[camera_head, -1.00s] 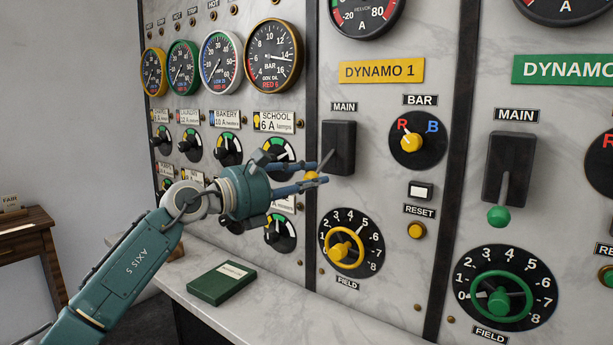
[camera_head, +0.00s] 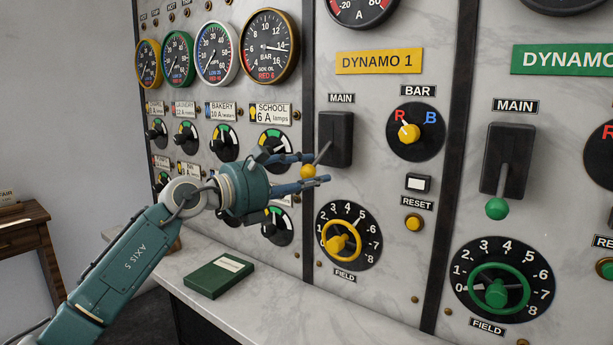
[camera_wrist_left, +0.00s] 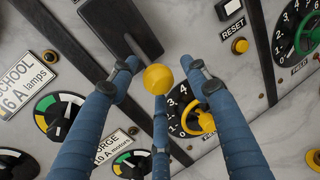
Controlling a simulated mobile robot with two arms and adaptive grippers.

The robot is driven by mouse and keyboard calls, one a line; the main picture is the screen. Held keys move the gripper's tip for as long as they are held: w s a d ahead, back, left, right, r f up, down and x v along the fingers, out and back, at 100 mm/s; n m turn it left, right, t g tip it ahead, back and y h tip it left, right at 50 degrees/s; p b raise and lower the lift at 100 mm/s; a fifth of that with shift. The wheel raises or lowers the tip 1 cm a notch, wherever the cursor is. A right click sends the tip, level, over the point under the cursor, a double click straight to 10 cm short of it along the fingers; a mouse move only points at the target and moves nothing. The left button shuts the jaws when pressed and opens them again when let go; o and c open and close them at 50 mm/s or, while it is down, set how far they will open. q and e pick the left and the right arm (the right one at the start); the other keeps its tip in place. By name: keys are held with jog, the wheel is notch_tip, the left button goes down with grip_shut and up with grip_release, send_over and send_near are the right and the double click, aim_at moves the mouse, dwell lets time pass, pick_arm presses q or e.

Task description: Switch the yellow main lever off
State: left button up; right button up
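The yellow main lever has a round yellow knob (camera_head: 307,171) on a thin grey shaft. The shaft leans down and left out of a black housing (camera_head: 336,139) under the MAIN label on the Dynamo 1 panel. My left gripper (camera_head: 317,169) has its blue fingers on either side of the knob. In the left wrist view the knob (camera_wrist_left: 158,79) sits between the spread fingers of the left gripper (camera_wrist_left: 160,74), with gaps visible beside it. The fingers look open and not closed on it. My right gripper is not in view.
The yellow field wheel (camera_head: 341,239) is below the lever, and the bar selector (camera_head: 410,132) and reset button (camera_head: 414,223) are to its right. The green main lever (camera_head: 497,208) stands further right. A green book (camera_head: 218,277) lies on the marble ledge below.

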pick_arm(q)
jog(key=v, duration=1.2)
